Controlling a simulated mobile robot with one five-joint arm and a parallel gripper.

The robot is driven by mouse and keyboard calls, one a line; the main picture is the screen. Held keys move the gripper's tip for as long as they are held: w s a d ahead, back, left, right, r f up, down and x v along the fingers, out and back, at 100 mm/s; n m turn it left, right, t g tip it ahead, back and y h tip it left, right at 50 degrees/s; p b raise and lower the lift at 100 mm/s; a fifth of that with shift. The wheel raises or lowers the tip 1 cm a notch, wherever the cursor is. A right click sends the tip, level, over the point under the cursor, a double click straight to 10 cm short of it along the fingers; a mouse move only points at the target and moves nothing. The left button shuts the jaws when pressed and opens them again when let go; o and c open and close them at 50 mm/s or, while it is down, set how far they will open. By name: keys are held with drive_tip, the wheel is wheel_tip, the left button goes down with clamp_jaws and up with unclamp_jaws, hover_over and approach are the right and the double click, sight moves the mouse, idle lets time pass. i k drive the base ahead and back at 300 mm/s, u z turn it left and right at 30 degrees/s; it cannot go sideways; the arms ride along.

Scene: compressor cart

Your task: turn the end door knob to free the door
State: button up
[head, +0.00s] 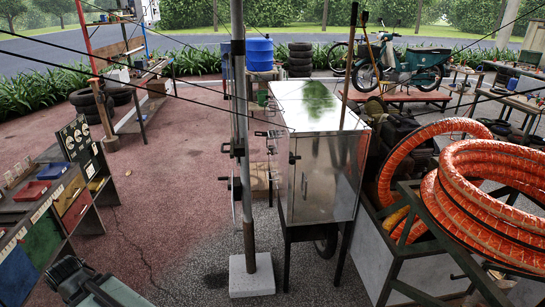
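The compressor cart (325,180) stands just right of centre in the head view, a shiny metal cabinet with a flat top, on dark legs with a wheel below. Its near face looks closed. A small dark knob or latch (293,157) shows at the upper left edge of this face, and a small dark handle (305,185) sits lower down near the left side. I cannot tell for certain which one is the end door knob, or how it is turned.
A pole (240,150) on a concrete block (251,275) stands close to the cart's left side. Orange coiled hose (490,200) on a green frame crowds the right. A bench with coloured bins (70,205) is at left. The reddish ground (165,190) between is mostly open.

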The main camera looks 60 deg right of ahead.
sight(292, 161)
drive_tip(key=i, duration=0.5)
drive_tip(key=z, duration=0.55)
drive_tip(key=k, duration=0.85)
drive_tip(key=z, duration=0.15)
drive_tip(key=i, duration=0.9)
drive_tip(key=u, duration=0.05)
